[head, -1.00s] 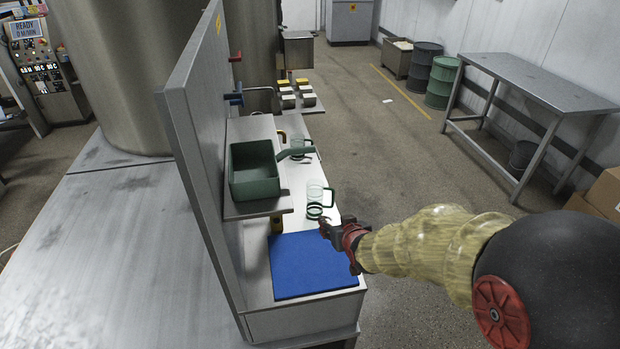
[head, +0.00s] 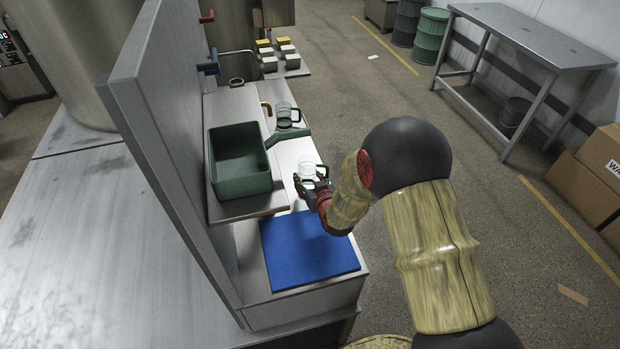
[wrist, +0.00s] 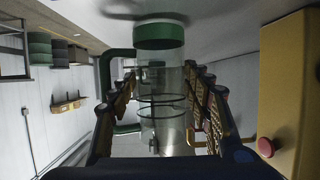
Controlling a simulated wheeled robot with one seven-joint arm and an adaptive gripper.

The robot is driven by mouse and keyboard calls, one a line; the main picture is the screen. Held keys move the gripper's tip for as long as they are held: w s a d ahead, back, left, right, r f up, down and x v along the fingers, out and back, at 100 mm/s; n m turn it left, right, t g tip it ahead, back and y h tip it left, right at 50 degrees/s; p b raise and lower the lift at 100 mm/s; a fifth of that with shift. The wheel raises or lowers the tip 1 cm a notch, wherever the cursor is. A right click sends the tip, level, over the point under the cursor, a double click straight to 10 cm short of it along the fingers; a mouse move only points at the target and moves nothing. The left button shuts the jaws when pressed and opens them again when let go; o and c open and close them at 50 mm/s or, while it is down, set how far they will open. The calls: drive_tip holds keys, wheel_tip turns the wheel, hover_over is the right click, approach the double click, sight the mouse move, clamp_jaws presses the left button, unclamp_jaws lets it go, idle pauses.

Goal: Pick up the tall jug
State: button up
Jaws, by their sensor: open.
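The tall jug (head: 307,166) is clear with a green handle and stands on the grey bench. In the wrist view the jug (wrist: 160,88) lies between my two fingers, with its green band at the top of the picture and its green handle to the left. My gripper (head: 308,184) is open at the near side of the jug, one finger on each side. In the wrist view my gripper (wrist: 160,78) shows a gap between at least the left finger and the glass. A second clear jug (head: 284,112) stands farther back on the bench.
A green tray (head: 240,186) sits on a raised shelf left of the jug. A blue mat (head: 300,262) lies nearer on the bench. A grey upright panel (head: 185,130) bounds the left side. A yellow block (wrist: 290,85) is close at the right in the wrist view.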

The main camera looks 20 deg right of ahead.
drive_tip(key=b+x, duration=0.1)
drive_tip(key=x, duration=0.4)
drive_tip(key=shift+w+f, duration=0.2)
drive_tip(key=shift+w, duration=0.15)
drive_tip(key=c, duration=0.3)
drive_tip(key=c, duration=0.7)
drive_tip(key=shift+c, duration=0.2)
